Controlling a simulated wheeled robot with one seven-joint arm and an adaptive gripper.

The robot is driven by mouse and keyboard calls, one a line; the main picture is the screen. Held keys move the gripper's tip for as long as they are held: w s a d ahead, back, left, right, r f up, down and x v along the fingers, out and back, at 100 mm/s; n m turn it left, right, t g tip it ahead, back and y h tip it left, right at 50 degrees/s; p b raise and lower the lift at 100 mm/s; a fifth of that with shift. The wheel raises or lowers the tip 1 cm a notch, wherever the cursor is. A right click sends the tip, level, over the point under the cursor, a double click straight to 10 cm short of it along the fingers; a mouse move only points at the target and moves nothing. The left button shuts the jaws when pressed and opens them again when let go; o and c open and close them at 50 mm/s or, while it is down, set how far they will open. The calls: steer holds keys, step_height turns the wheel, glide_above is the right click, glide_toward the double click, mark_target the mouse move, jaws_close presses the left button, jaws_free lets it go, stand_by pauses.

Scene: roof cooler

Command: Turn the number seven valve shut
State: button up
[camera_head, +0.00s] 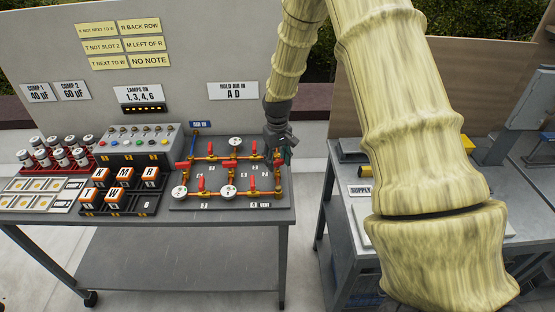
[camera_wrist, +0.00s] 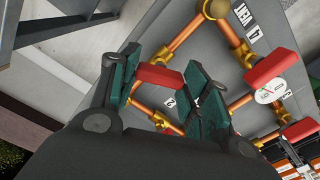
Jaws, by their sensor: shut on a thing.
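My gripper (camera_head: 284,156) reaches down to the right end of the copper pipe board (camera_head: 215,203) on the table. In the wrist view its green-padded fingers (camera_wrist: 157,80) are closed around a red valve handle (camera_wrist: 160,77). The valve's brass body is partly hidden behind the fingers. Other red valve handles show on the board, one in the wrist view (camera_wrist: 272,67) to the right of my fingers.
White round gauges (camera_head: 228,191) stand among the pipes. A second table with a supply label (camera_head: 360,190) stands to the right, beyond a gap.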

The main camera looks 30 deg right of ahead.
mark_target(278, 161)
steer(key=shift+w+r+m, duration=0.1)
steer(key=shift+m, duration=1.8)
steer(key=o, duration=1)
step_height(278, 161, up, 12)
steer(key=shift+f, duration=0.1)
